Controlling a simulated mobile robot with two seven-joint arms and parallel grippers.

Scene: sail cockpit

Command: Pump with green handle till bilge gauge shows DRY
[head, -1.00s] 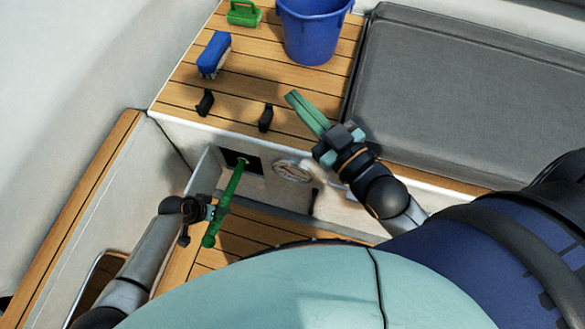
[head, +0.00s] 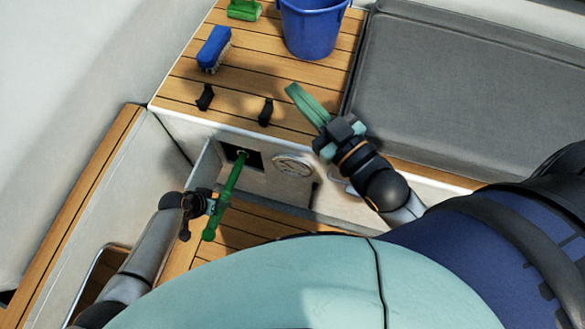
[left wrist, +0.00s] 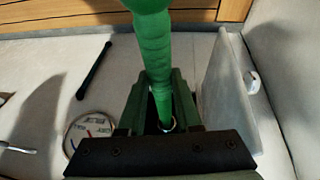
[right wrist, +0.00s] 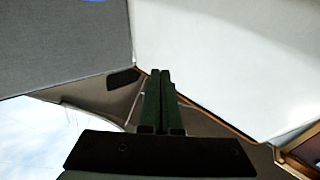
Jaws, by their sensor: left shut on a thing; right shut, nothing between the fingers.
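The green pump handle (head: 232,180) slants out of a dark square opening in the pale locker front, its free end low over the floor. My left gripper (head: 213,206) is shut around it near the lower end. In the left wrist view the handle (left wrist: 153,50) runs between the green fingers (left wrist: 157,105). The round bilge gauge (head: 293,164) is on the locker front right of the opening. It also shows in the left wrist view (left wrist: 88,133), with coloured marks; I cannot read its needle. My right gripper (head: 292,90) is shut and empty above the bench edge.
A blue bucket (head: 310,28), a blue brush (head: 214,48), a green object (head: 243,9) and two black fittings (head: 265,112) are on the slatted bench. A grey cushion (head: 460,95) lies right. An open flap (left wrist: 222,90) stands beside the handle.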

